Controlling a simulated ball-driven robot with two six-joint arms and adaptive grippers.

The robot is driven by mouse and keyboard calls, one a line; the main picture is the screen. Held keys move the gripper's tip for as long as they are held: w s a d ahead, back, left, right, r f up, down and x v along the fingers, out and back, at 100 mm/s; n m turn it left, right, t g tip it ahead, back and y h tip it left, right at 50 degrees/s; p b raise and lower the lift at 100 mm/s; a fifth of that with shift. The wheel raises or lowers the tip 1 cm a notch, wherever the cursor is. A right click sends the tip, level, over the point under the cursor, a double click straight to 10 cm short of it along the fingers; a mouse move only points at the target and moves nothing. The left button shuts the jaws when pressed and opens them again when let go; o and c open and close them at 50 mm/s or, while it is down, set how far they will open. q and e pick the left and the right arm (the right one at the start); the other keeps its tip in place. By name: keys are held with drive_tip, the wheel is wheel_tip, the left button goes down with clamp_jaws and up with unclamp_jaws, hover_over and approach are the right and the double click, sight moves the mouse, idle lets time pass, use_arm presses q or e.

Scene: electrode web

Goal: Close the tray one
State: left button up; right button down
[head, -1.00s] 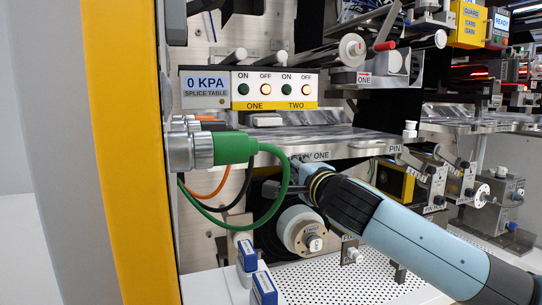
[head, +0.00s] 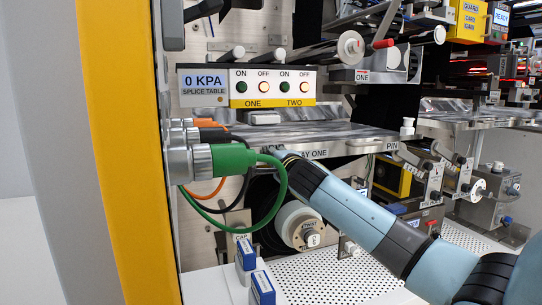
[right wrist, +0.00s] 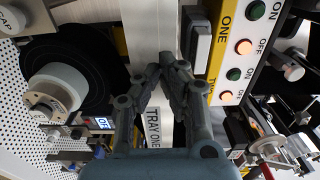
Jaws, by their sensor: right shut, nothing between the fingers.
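Tray one (head: 345,147) is a long metal tray under the switch panel, its front labelled TRAY ONE. Part of the label is hidden by my right arm in the head view. My right gripper (head: 272,152) is at the left part of the tray's front, partly hidden by the green cable and my wrist. In the right wrist view my right gripper (right wrist: 160,66) has its fingers shut and empty, tips over the tray front (right wrist: 143,30). I cannot tell whether they touch it. My left gripper is not in view.
The switch panel (head: 245,86) sits above the tray. A green-ended connector (head: 232,159) and its cables hang at the left, near my gripper. A white roll (head: 297,222) is below the tray.

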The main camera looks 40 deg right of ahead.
sight(258, 144)
drive_tip(key=b+x, duration=0.2)
drive_tip(key=x, duration=0.1)
drive_tip(key=b+x, duration=0.3)
drive_tip(key=x, duration=0.1)
drive_tip(key=b+x, duration=0.2)
drive_tip(key=x, duration=0.2)
drive_tip(key=shift+w+f+b, duration=0.1)
drive_tip(key=shift+f+b, duration=0.2)
drive_tip(key=shift+b, duration=0.1)
drive_tip(key=shift+r, duration=0.25)
